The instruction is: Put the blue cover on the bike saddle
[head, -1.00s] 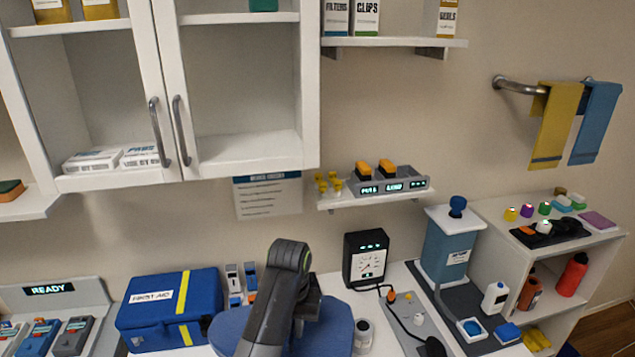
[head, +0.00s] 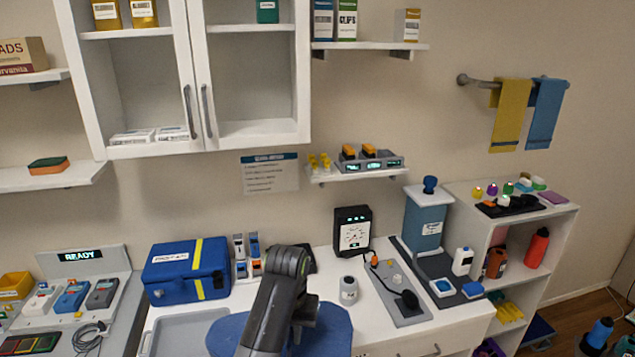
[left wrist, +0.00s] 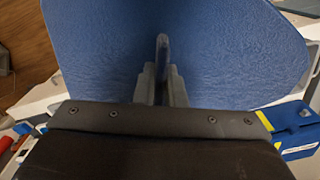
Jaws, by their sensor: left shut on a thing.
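The blue cover (head: 335,328) is a broad, rounded, flat-looking sheet at the bottom middle of the head view, partly behind my dark left arm. In the left wrist view the blue cover (left wrist: 230,45) fills most of the picture. My left gripper (left wrist: 162,85) is shut on it, with a fold of the cover between the fingers. In the head view my wrist hides the fingertips. The cover appears held above the white counter; its height is hard to tell. No bike saddle is seen in these frames. My right gripper is not in view.
A blue first aid case (head: 185,275) stands on the counter left of the cover, above a grey tray (head: 180,330). An open shelf unit (head: 560,222) stands at the right.

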